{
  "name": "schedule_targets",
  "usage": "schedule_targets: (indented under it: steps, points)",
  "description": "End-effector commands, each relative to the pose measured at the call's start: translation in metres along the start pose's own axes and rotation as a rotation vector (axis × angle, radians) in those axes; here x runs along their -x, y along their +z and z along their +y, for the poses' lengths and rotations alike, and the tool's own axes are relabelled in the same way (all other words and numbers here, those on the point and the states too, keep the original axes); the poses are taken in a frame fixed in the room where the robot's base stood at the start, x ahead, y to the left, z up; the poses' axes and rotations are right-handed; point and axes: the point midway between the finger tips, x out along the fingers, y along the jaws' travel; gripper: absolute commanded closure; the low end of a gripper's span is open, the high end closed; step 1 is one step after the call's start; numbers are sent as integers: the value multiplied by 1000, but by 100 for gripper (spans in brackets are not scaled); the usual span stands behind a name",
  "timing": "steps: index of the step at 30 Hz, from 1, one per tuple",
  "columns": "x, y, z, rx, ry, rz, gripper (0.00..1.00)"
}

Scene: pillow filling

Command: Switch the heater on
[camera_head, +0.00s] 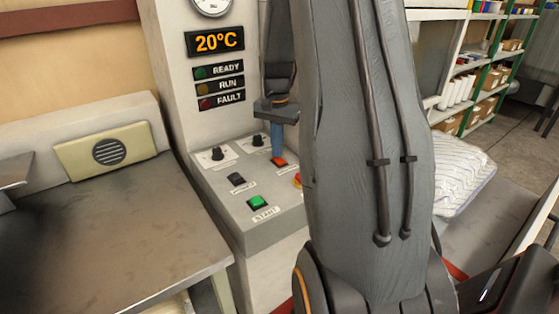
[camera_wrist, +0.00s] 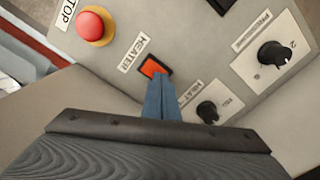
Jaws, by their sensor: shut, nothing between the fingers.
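The heater switch is an orange-red rocker in a dark frame beside a HEATER label; it shows in the wrist view (camera_wrist: 153,67) and in the head view (camera_head: 279,161). My gripper (camera_wrist: 160,82) has its blue fingers shut together, with nothing between them. The fingertips are at the near edge of the switch in the wrist view; I cannot tell whether they touch it. In the head view my gripper (camera_head: 277,150) points down at the switch, and my arm hides the panel's right part. The display (camera_head: 215,41) reads 20°C.
The sloped control panel (camera_head: 228,221) also carries a green START button (camera_head: 257,202), a dark switch (camera_head: 236,179), a HEAT knob (camera_wrist: 207,112), a PRESSURE knob (camera_wrist: 273,54) and a red STOP button (camera_wrist: 94,25). A pillow (camera_head: 462,172) lies at the right. The READY, RUN and FAULT lamps look dim.

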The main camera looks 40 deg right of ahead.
Motion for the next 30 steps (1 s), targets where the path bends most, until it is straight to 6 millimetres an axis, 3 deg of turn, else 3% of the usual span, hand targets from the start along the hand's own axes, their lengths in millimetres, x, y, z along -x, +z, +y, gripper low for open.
schedule_targets:
  steps: [17, 30]
  points:
    - [-6, 0, 0, 0, 0, 0, 100]
    - [23, 0, 0, 0, 0, 1, 100]
